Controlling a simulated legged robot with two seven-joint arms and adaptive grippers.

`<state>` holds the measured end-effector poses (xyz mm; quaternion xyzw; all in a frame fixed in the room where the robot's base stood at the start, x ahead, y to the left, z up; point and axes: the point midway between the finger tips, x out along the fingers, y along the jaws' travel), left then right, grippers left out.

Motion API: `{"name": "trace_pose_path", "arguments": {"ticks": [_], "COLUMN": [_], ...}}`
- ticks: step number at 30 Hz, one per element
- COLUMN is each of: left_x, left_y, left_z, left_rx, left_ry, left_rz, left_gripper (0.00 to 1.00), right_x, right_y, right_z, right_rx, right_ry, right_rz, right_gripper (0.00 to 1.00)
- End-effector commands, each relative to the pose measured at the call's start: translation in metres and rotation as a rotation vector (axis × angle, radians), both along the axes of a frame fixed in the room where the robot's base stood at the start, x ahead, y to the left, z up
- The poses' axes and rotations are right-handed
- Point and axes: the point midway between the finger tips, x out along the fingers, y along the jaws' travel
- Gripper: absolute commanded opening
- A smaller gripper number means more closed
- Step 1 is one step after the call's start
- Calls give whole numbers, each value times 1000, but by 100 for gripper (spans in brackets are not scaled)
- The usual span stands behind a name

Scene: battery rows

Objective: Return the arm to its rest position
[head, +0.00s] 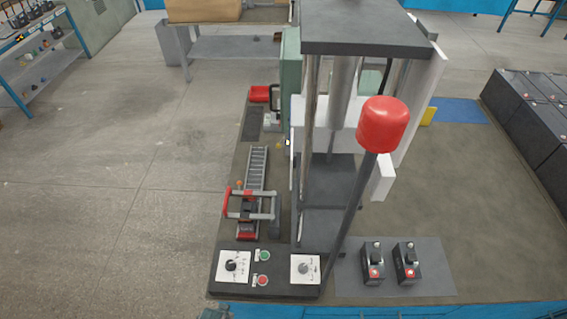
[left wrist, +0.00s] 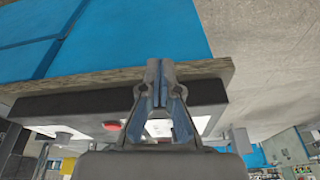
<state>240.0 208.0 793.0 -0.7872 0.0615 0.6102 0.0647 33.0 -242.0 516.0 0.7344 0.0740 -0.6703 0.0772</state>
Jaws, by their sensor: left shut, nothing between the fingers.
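My left gripper (left wrist: 160,72) shows in the left wrist view, its fingers together and nothing between them. Behind it are the table's edge (left wrist: 60,83) and a black control panel (left wrist: 75,103) with a red button (left wrist: 112,126). In the head view a small grey part, perhaps of my left arm, shows at the bottom edge; the gripper cannot be made out there. My right gripper is in neither view.
In the head view, a press with a red-knobbed lever (head: 383,124) stands on the table behind the control panel (head: 282,289). Two batteries (head: 373,264) (head: 406,263) stand on a grey mat (head: 440,283). Large dark batteries (head: 520,108) line the right. The table between is clear.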

Motion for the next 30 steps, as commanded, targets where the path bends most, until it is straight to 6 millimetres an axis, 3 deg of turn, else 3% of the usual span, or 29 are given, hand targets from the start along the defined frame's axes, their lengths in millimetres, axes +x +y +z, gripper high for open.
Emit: {"name": "trace_pose_path", "arguments": {"ticks": [1, 5, 9, 12, 15, 18, 21, 30], "left_x": [-4, -22, -66, -107, -146, -179, -198, -209], "left_y": [0, 2, 8, 15, 22, 28, 32, 35], "left_z": [-29, -112, -210, -266, -304, -327, -338, -341], "left_rx": [1, 4, 9, 12, 15, 18, 19, 20], "left_ry": [15, 47, 87, 114, 135, 151, 159, 162], "left_rz": [-1, -6, -15, -21, -26, -30, -33, -35], "left_gripper": [0, 0, 0, 0, 0, 0, 0, 0], "right_x": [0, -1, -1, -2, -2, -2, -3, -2], "right_y": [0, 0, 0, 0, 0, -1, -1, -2], "right_z": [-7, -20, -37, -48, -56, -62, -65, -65], "right_rx": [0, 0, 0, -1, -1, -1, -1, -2], "right_ry": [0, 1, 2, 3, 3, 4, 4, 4], "right_rz": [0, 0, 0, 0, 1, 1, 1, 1], "right_gripper": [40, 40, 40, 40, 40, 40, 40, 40]}}
